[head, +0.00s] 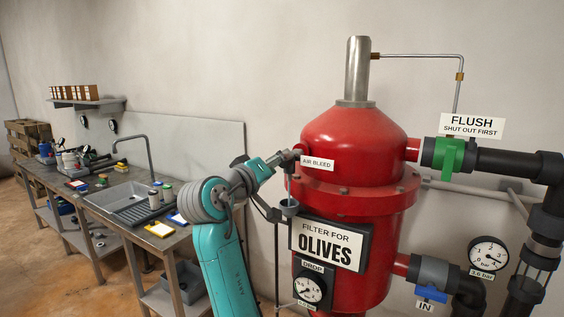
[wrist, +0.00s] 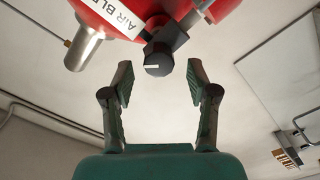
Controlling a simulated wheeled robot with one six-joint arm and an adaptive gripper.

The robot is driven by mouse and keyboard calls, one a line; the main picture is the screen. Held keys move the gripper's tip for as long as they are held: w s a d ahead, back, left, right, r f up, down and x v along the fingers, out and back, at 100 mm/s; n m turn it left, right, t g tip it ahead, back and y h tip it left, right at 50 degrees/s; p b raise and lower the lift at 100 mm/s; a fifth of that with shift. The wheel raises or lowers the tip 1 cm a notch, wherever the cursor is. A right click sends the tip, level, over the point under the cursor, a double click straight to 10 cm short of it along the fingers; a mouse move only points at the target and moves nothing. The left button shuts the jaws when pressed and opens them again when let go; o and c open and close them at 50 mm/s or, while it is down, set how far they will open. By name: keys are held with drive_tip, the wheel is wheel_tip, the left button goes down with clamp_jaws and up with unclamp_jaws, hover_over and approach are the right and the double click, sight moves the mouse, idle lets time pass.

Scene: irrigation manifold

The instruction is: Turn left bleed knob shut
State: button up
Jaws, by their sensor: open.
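The bleed knob (wrist: 159,63) is a dark round knob with a short white mark on its face, on a dark stub at the red tank, beside the AIR BLEED label (wrist: 124,20). My gripper (wrist: 160,74) is open in the wrist view, one finger on each side of the knob's line, with nothing held. The knob lies at or just beyond the fingertips, and no contact shows. In the head view my gripper (head: 282,158) points at the tank just left of the AIR BLEED label (head: 317,164), and largely hides the knob.
The red filter tank (head: 350,160) stands in front of my arm. A green FLUSH valve (head: 449,154), a blue IN valve (head: 425,292) and dark pipes are right. A sink bench (head: 115,195) stands left.

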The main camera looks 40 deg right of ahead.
drive_tip(key=v, duration=0.8)
drive_tip(key=shift+a, duration=0.3)
drive_tip(key=shift+s, duration=0.15)
